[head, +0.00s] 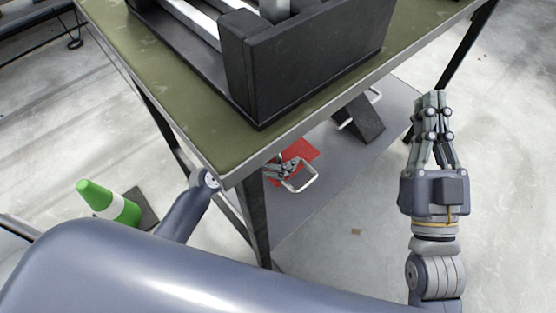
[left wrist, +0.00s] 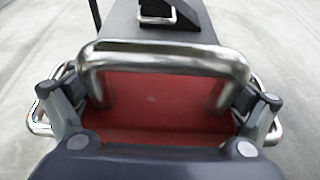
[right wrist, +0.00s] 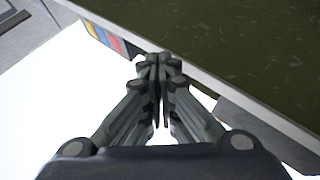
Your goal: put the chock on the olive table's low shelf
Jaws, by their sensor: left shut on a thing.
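The olive table (head: 190,120) stands in front of me, with its grey low shelf (head: 325,205) below. My left gripper (head: 287,170) is at the shelf's near left part, under the table top. It is shut on a red chock (head: 304,151) with a chrome handle. In the left wrist view the red chock (left wrist: 160,107) lies between my fingers, with the chrome bar across it. I cannot tell whether it touches the shelf. My right gripper (head: 432,100) is shut and empty, right of the table; its fingertips meet in the right wrist view (right wrist: 160,62).
A dark wedge (head: 361,119) with a chrome handle sits deeper on the low shelf. A black rack-like thing (head: 300,60) stands on the table top. A green and white cone (head: 108,203) stands on the floor at left. Table legs bound the shelf's corners.

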